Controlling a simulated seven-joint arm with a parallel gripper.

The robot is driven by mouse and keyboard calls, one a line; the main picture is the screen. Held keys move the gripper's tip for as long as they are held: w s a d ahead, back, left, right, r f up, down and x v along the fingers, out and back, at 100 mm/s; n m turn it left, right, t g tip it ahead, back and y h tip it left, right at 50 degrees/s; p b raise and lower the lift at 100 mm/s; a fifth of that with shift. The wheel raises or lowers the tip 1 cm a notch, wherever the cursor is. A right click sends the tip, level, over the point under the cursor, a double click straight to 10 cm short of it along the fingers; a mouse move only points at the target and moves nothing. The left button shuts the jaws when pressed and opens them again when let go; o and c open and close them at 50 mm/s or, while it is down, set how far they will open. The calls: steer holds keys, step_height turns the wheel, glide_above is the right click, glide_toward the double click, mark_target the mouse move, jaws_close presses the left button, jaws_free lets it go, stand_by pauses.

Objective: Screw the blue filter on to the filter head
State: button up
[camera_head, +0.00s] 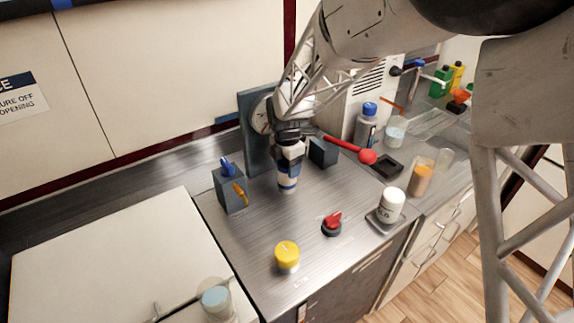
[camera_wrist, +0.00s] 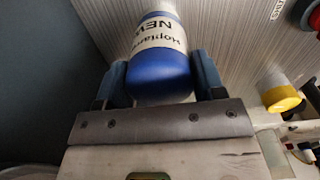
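The blue filter (camera_wrist: 162,72) is a blue cylinder with a white label reading NEW. In the head view its lower part (camera_head: 288,178) shows white and blue below my gripper (camera_head: 290,152), roughly upright. In the wrist view the fingers of my gripper (camera_wrist: 160,82) lie against both sides of the filter, with no clear gap. I cannot tell whether its lower end touches the counter. A grey upright panel (camera_head: 246,122) with a round face stands behind my gripper. The filter head cannot be clearly made out; my arm and gripper cover part of that area.
A grey block (camera_head: 231,192) with blue and orange parts stands left. A dark block (camera_head: 323,152) and red-handled tool (camera_head: 350,147) are right. A yellow-capped jar (camera_head: 287,257), red knob (camera_head: 332,223) and white jar (camera_head: 391,205) stand in front. The counter between is clear.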

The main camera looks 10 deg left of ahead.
steer(key=shift+m, duration=0.3)
steer(key=shift+m, duration=2.1)
steer(key=o, duration=1)
steer(key=shift+r, duration=0.1)
steer(key=shift+r, duration=3.85)
steer(key=shift+d, duration=0.1)
